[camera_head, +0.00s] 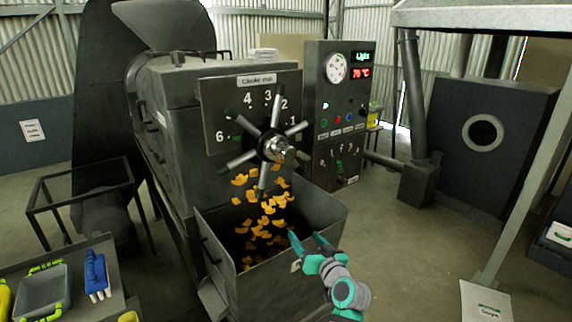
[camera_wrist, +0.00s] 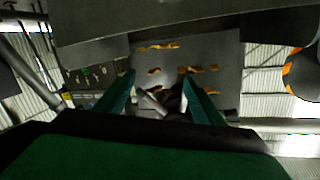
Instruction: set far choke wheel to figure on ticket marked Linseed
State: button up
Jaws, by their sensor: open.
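A choke wheel (camera_head: 277,147) with several grey spokes and dark-tipped ends stands on a dial plate (camera_head: 222,112) labelled as a choke plate. Numbers such as 6, 4, 3, 2 and 1 show around it; some are hidden by the spokes. It is the only spoked wheel I can make out. My gripper (camera_head: 312,243) is open and empty, below and right of the wheel, near the front of the hopper. In the wrist view its two green fingers (camera_wrist: 158,88) stand apart, with grey parts visible between them. No ticket reading Linseed is legible.
Orange flakes fall into the open metal bin (camera_head: 322,212) under the wheel. A control panel (camera_head: 318,88) with gauge and red display stands right. A paper sheet (camera_head: 484,303) lies front right; a side table (camera_head: 62,300) holds tools. Floor to the right is open.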

jog(key=w+r+n+y, duration=0.2)
jog(key=w+r+y, duration=0.15)
jog(key=r, duration=1.05)
jog(key=n+y, duration=0.1)
jog(key=n, duration=0.1)
send_near(290, 155)
jog(key=w, duration=0.2)
jog(key=shift+g, duration=0.4)
jog(key=x, duration=0.9)
jog(key=shift+s+a+r, duration=0.1)
jog(key=shift+a+r, duration=0.2)
jog(key=shift+a, duration=0.1)
jog(key=shift+w+a, duration=0.2)
jog(key=shift+w, duration=0.3)
jog(key=shift+w+a, duration=0.2)
jog(key=shift+a, duration=0.05)
